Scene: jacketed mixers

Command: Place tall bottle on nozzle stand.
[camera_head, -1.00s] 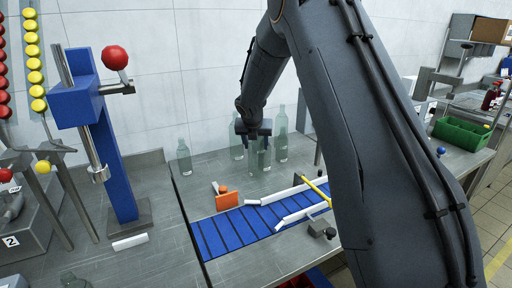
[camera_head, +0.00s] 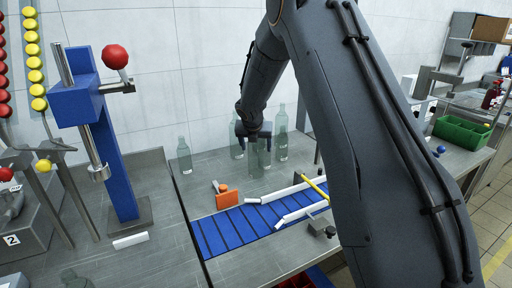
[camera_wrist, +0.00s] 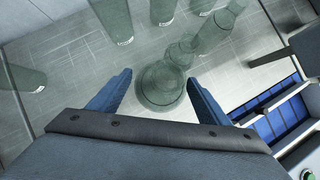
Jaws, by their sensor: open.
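Several translucent green-grey bottles stand upright on the grey bench beside the back wall. One bottle (camera_head: 257,161) stands directly below my gripper (camera_head: 254,131); I cannot tell which bottle is the tall one. In the wrist view my gripper (camera_wrist: 158,92) is open, its two blue fingers on either side of a bottle (camera_wrist: 160,86) seen almost from above. I cannot tell whether they touch it. The blue stand (camera_head: 119,150) at the left has a red ball lever (camera_head: 115,57) and a metal nozzle (camera_head: 98,172) over a flat base (camera_head: 130,213).
Other bottles stand close by at the left (camera_head: 184,156) and right (camera_head: 281,145). A blue conveyor (camera_head: 232,229) with white rails and an orange plate (camera_head: 229,200) lies in front of them. A green crate (camera_head: 460,133) is at the right.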

